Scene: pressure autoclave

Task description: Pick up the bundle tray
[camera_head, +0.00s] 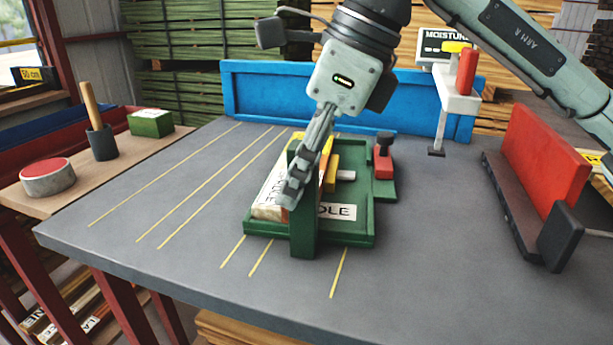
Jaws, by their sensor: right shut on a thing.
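The bundle tray (340,240) is a green tray on the grey table, with a tall green upright handle at its middle. A pale block with lettering lies in it at the left, a yellow piece stands behind the handle, and a partly covered white label reads "DLE". My right gripper (294,190) reaches down from above and is shut on the tray's handle; its fingers hide part of the handle and the contents. The tray looks level and I see no clear gap under it. My left gripper is not in view.
A red clamp piece with a black knob (383,160) sits at the tray's right side. A blue backboard (280,95) closes the rear. A moisture meter stand (450,105) and a red-faced fence (545,160) stand right. The table's left and front are clear.

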